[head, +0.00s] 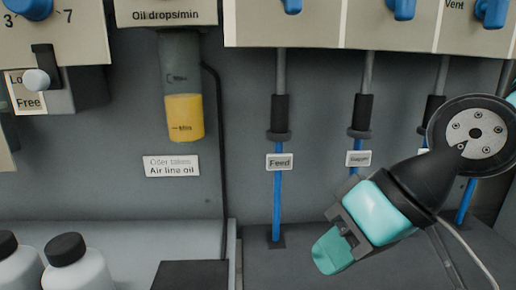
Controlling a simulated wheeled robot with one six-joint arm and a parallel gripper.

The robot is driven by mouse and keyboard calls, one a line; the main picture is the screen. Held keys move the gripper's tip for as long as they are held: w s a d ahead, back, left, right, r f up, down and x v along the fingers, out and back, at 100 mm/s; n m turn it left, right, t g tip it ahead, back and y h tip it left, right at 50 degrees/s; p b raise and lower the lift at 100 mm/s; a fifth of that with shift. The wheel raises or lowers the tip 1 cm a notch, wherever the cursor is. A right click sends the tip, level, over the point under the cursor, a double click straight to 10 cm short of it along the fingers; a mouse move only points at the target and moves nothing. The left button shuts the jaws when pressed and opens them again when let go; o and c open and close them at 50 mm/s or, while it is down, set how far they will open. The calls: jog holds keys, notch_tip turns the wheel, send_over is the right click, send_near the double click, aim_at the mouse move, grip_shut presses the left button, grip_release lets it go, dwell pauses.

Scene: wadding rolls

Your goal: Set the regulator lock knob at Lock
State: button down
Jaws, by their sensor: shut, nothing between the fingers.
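The regulator lock knob (37,80) is a pale grey ball on a black lever at the upper left. It stands in front of the label plate (27,104), partly covering its upper word, of which "Lo" shows. The word "Free" is readable below it. I cannot tell for certain which setting the lever is at. My gripper (332,251) is at the lower right, far from the knob, with its teal fingers shut and empty, pointing down and left.
A sight glass with yellow oil (184,117) hangs between the knob and my gripper, with a black tube beside it. Blue feed lines (277,190) run down behind my arm. White bottles (76,266) and a dark block (190,274) stand at the lower left.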

jog(key=s+d+r+g+h+p, duration=0.1)
jog(key=s+d+r+h+p, duration=0.2)
jog(key=s+d+r+p, duration=0.3)
notch_tip(320, 180, up, 32)
jog(key=w+p, duration=0.1)
jog(key=p, duration=3.2)
jog(key=shift+d+n, duration=0.2)
jog(key=shift+n, duration=0.1)
